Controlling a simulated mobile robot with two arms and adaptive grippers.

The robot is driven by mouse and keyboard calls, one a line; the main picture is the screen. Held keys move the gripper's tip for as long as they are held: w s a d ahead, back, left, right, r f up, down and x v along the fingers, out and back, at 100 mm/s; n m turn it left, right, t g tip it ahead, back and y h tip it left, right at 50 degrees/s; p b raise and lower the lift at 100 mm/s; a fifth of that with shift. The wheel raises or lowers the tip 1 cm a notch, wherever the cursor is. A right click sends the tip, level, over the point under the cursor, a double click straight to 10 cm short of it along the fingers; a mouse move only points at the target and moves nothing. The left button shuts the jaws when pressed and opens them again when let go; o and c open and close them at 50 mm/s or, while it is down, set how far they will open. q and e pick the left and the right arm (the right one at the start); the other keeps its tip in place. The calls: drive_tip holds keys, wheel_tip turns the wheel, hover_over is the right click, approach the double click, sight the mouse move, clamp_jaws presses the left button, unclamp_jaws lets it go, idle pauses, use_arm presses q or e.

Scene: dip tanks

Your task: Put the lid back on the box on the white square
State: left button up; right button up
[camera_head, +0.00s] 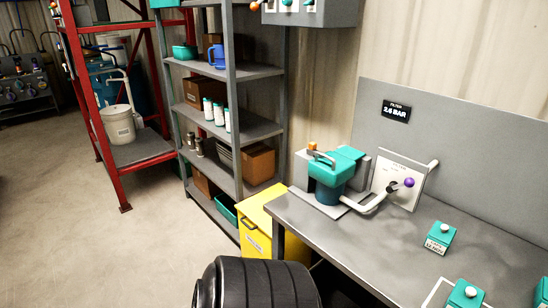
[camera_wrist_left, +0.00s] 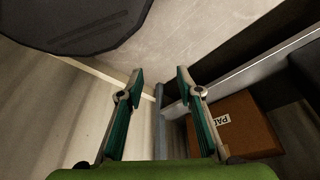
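A white-outlined square (camera_head: 430,291) is partly in view on the grey bench at the bottom right of the head view. My left gripper (camera_wrist_left: 159,78) is open and empty in the left wrist view, away from these pieces. My right gripper is out of view.
A teal-topped filter unit (camera_head: 335,170) with a pipe and purple-knobbed lever stands on the bench (camera_head: 335,240). A yellow bin (camera_head: 256,226) is beside the bench, next to grey shelves. The left wrist view shows a cardboard box (camera_wrist_left: 240,128). Open floor lies left.

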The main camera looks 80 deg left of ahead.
use_arm(q)
drive_tip(key=s+a+f+g, duration=0.1)
drive_tip(key=s+a, duration=0.1)
drive_tip(key=s, duration=0.3)
drive_tip(key=s+a+f+g+y, duration=0.1)
drive_tip(key=s+f, duration=0.1)
drive_tip(key=s, duration=0.4)
drive_tip(key=shift+a+g, duration=0.3)
drive_tip(key=shift+a, duration=0.05)
drive_tip(key=shift+w+f, duration=0.1)
drive_tip(key=shift+f, duration=0.05)
drive_tip(key=shift+f+b, duration=0.75)
drive_tip(key=shift+b, duration=0.1)
